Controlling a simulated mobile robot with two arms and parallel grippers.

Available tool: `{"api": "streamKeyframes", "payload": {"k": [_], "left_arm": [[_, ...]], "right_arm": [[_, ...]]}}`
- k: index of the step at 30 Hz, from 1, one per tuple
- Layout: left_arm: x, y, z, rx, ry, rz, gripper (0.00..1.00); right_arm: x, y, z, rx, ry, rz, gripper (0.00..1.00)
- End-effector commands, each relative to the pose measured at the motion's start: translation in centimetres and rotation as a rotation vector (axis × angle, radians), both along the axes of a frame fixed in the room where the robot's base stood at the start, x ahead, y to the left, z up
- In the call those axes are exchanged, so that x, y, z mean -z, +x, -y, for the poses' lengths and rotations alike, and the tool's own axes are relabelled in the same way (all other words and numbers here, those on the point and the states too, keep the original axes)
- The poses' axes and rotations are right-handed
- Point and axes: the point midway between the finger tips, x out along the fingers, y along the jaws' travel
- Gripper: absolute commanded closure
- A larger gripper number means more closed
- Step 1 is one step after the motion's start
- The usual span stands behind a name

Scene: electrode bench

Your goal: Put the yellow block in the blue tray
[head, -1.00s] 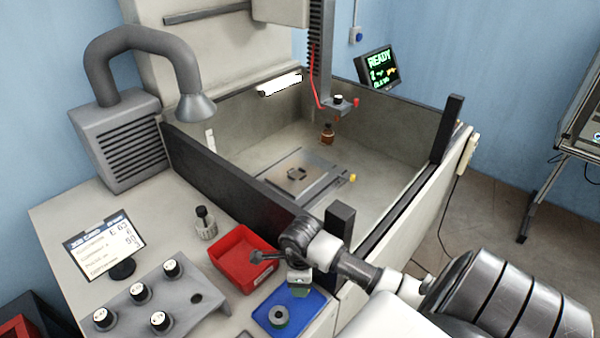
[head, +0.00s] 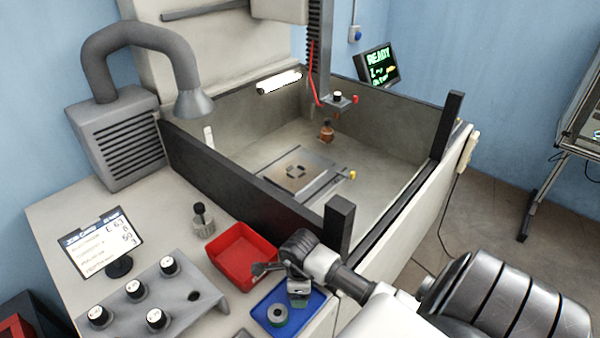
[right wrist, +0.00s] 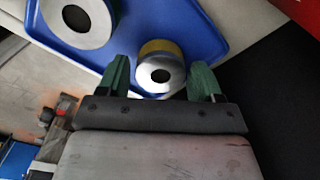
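The blue tray (head: 304,309) lies on the bench front, and its floor also shows in the right wrist view (right wrist: 212,38). A round piece with a yellow band, a pale top and a dark hole, which I take as the yellow block (right wrist: 158,50), shows against the tray between my fingertips. My right gripper (right wrist: 160,80) has its green fingers apart, with a small gap visible at the block's left side. In the head view my right gripper (head: 298,297) is over the tray and hides the block. My left gripper is out of view.
A grey-green ring piece (head: 278,315) sits in the tray's left part. A red tray (head: 240,258) adjoins behind. A grey holder (head: 185,315) with several white-topped pieces stands left. The machine tank's dark wall (head: 235,195) rises behind, with a black post (head: 339,222) near my arm.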

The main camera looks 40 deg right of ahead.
Motion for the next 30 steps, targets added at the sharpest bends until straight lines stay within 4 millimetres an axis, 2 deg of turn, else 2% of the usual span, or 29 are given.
{"api": "streamKeyframes", "payload": {"k": [1, 2, 10, 13, 17, 20, 27, 30], "left_arm": [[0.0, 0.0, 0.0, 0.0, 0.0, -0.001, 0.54], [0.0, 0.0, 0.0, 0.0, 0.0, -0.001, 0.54], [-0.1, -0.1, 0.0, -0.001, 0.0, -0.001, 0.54], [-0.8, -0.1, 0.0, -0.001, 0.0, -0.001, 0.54], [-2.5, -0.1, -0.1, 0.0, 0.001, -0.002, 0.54], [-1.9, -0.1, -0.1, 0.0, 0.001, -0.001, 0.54], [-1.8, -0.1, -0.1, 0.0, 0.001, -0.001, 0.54], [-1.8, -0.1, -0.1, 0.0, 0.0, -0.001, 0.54]], "right_arm": [[0.0, 0.0, 0.0, 0.0, 0.0, 0.0, 0.26], [0.0, 0.0, 0.0, 0.0, 0.0, 0.0, 0.22], [-0.1, 0.0, 0.0, 0.0, 0.0, 0.0, 0.22], [-0.9, 0.0, 0.0, 0.0, -0.001, 0.001, 0.22], [-3.3, 0.0, 0.1, -0.003, -0.003, 0.003, 0.22], [-4.8, 0.1, 0.2, -0.003, -0.004, 0.005, 0.22], [-9.7, 0.1, 0.1, -0.002, -0.002, 0.003, 0.22], [-11.1, 0.1, 0.1, 0.0, -0.002, 0.003, 0.22]]}}
